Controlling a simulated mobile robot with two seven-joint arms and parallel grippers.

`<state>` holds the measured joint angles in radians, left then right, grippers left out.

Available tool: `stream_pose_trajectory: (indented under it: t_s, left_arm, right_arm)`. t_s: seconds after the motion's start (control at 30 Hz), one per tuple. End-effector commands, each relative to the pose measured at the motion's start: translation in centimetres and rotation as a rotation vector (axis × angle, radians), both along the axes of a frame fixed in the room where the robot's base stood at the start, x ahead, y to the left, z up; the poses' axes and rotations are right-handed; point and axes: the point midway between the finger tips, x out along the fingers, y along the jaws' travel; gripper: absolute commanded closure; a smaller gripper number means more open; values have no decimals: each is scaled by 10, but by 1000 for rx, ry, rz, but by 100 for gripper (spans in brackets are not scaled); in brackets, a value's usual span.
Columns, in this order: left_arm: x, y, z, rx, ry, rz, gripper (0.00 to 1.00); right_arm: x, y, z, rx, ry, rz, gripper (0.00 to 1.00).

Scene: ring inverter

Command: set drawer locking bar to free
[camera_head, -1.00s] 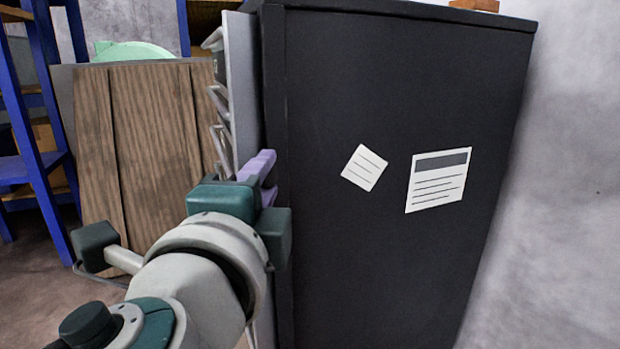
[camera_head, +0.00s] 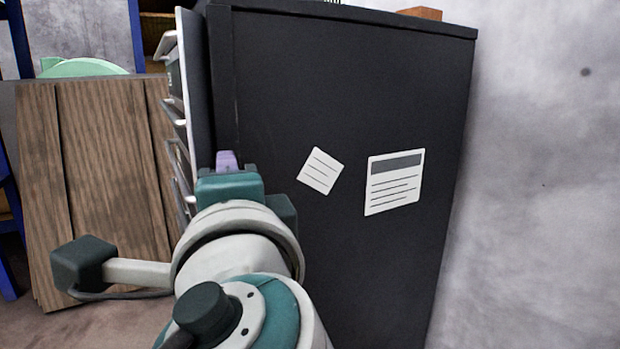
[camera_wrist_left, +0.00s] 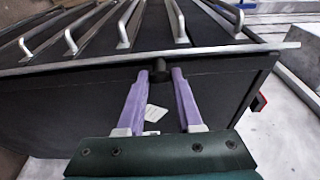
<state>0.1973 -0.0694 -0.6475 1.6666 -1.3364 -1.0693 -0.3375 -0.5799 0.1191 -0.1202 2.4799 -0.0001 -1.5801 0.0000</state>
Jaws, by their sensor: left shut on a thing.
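The cabinet (camera_head: 330,110) is dark with drawer handles on its left-facing front. In the left wrist view, a light grey bar (camera_wrist_left: 90,64), apparently the locking bar, runs along the edge of the drawer front. My left gripper (camera_wrist_left: 160,73) has its purple fingers on both sides of a small dark knob (camera_wrist_left: 160,69) beside this bar. The fingers are shut on the knob. In the head view, my left gripper (camera_head: 228,162) is at the cabinet's front left edge, with one purple fingertip showing; the wrist hides the contact. My right gripper is not in view.
Brown wooden boards (camera_head: 92,180) lean behind my left arm. Two paper labels, one small (camera_head: 320,171) and one larger (camera_head: 393,182), are on the cabinet side. A brown block (camera_head: 419,13) sits on top. A grey wall (camera_head: 545,180) stands at the right.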

Motion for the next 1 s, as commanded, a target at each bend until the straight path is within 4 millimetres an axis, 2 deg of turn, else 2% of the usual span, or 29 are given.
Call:
stream_pose_trajectory:
  t_s: [0.03, 0.27, 0.57, 0.67, 1.0]
  left_arm:
    - [0, 1, -1, 0, 2, 1, 62]
    - [0, 0, -1, 0, 1, 0, 37]
    - [-3, -1, 0, 1, 1, -1, 37]
    - [-15, -6, 1, 0, 3, -3, 37]
    - [-76, -30, 1, -1, 4, -1, 37]
  right_arm:
    - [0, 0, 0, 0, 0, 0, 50]
    - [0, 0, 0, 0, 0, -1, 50]
    - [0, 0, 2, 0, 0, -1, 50]
    - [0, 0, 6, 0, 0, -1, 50]
    - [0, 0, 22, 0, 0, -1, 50]
